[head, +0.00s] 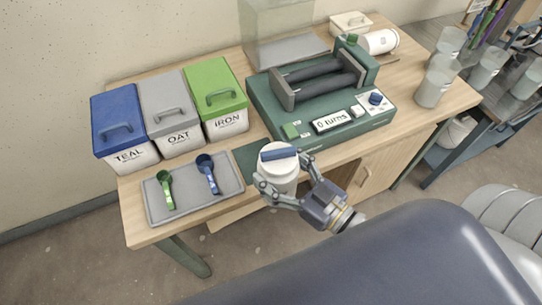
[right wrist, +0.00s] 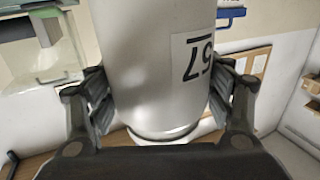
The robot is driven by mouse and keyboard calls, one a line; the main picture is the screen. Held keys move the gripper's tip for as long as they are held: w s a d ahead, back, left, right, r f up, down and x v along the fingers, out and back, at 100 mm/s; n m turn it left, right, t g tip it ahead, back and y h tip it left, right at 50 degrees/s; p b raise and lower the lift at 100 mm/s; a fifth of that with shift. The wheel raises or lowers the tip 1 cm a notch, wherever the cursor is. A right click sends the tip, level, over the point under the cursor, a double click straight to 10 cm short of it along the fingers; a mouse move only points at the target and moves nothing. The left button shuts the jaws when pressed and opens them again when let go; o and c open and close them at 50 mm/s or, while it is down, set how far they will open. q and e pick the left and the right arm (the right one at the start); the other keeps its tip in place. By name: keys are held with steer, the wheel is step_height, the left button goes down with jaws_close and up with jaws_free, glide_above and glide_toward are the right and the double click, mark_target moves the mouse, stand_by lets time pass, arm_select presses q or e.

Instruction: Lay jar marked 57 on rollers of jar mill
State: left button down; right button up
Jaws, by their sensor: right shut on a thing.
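The jar marked 57 (head: 283,179) is a white cylinder with a blue bar on its lid. My right gripper (head: 281,192) is shut around its sides and holds it at the table's front edge, in front of the jar mill. In the right wrist view the jar (right wrist: 150,60) fills the middle between both fingers (right wrist: 158,105), and its 57 label reads upside down. The green jar mill (head: 320,112) has two dark rollers (head: 318,77) that lie bare. Its display reads 0 turns. My left gripper is not in view.
Blue TEAL (head: 120,130), grey OAT (head: 168,112) and green IRON (head: 215,98) buckets stand at the left. A grey tray (head: 220,187) holds a green scoop and a blue scoop. Clear cups (head: 432,90) stand to the mill's right. A clear guard (head: 280,30) rises behind the mill.

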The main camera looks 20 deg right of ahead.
mark_target(278, 155)
steer(key=shift+s+r, duration=0.2)
steer(key=shift+s, duration=0.45)
steer(key=shift+s+r, duration=0.2)
steer(key=shift+r, duration=0.05)
steer(key=shift+r+p, duration=2.9)
steer(key=shift+p, duration=0.3)
